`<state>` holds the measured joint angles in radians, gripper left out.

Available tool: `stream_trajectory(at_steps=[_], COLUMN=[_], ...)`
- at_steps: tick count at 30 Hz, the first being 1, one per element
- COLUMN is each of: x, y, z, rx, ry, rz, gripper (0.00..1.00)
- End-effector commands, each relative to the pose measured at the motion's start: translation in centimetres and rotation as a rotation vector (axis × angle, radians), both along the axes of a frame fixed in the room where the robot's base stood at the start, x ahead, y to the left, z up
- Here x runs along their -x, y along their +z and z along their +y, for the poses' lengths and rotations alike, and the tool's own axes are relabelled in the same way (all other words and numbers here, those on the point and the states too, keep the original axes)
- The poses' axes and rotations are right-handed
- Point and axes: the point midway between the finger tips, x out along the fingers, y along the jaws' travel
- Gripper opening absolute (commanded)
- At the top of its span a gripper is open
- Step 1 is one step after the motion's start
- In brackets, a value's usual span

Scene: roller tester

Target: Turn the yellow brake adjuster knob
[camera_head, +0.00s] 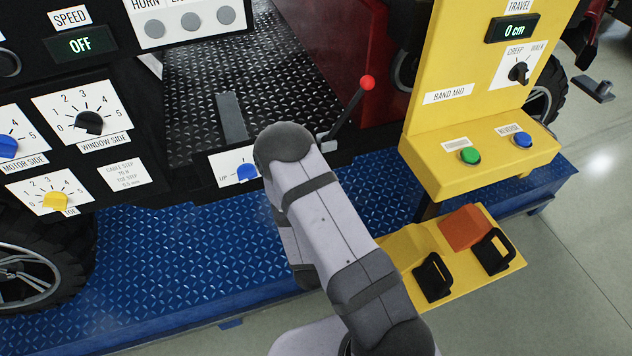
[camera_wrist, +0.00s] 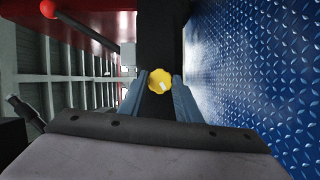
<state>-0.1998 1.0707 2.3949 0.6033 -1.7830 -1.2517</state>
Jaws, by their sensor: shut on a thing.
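A round yellow knob (camera_wrist: 159,80) with a scalloped rim and a small white mark shows in the wrist view, against a dark upright strip. My gripper (camera_wrist: 160,84) has its two blue-grey fingers on either side of this knob, shut on it. In the head view my arm blocks the sight of my gripper and of the knob it holds. A different yellow pointer knob (camera_head: 56,201) sits on a 0-to-5 dial at the left of the head view, away from my arm.
A red-tipped lever (camera_head: 367,83) rises just right of my arm, and also shows in the wrist view (camera_wrist: 48,9). A blue selector (camera_head: 246,171) is close to my wrist. A yellow control box (camera_head: 480,145) and a blue tread-plate platform (camera_head: 190,255) lie around.

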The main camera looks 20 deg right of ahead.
Motion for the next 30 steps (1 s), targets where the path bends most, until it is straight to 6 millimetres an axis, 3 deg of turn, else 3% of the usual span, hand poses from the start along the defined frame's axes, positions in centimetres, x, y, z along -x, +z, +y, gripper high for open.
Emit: stream_trajectory(at_steps=[2,3,5,17,30], x=[0.0,0.0,0.0,0.4,5.1], y=[0.0,0.0,0.0,-0.1,0.3], z=[0.1,0.1,0.0,0.2,2.3], rx=[0.0,0.0,0.0,-0.001,0.0], ry=[0.002,0.002,0.002,0.001,0.005], rz=[0.001,0.001,0.001,0.002,0.005], gripper=[0.08,0.38,0.49,0.49,0.49])
